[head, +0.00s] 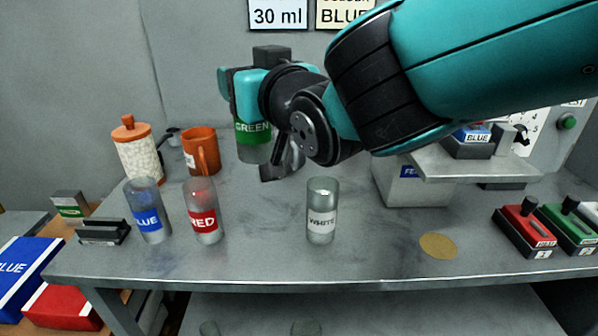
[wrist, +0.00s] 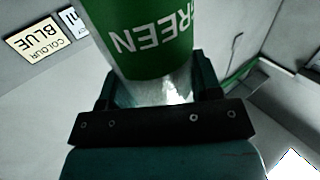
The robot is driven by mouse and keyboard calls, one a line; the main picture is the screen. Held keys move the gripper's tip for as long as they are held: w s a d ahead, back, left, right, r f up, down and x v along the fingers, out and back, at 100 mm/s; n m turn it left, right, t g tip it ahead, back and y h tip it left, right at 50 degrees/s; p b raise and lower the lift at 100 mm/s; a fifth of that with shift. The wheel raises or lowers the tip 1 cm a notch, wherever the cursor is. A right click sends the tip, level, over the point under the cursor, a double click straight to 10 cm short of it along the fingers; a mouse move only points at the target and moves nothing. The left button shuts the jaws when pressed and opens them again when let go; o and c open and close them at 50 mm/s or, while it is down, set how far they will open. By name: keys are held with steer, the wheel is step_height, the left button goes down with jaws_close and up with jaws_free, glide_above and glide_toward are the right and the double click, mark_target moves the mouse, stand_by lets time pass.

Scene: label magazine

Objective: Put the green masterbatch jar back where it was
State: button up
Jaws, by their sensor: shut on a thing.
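The green masterbatch jar (head: 253,142), a clear cylinder with a green GREEN label, is held upright in the air above the bench. My gripper (head: 250,100) is shut on it near its top. In the wrist view the jar (wrist: 150,45) fills the upper middle, between the fingers of my gripper (wrist: 155,95). On the bench below stand the blue jar (head: 147,212), the red jar (head: 203,212) and the white jar (head: 322,212). A bare stretch of bench lies between the red and white jars.
An orange mug (head: 202,152) and a pellet canister (head: 138,150) stand at the back left. Red (head: 526,228) and green (head: 568,226) magazines sit at the right edge.

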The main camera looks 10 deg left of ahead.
step_height(320, 180, down, 19)
steer(key=w+b, duration=0.1)
steer(key=shift+w+a, duration=0.35)
steer(key=shift+w, duration=0.05)
steer(key=shift+f+b, duration=0.2)
steer(key=shift+b, duration=0.15)
steer(key=o, duration=1.4)
steer(key=shift+r, duration=0.15)
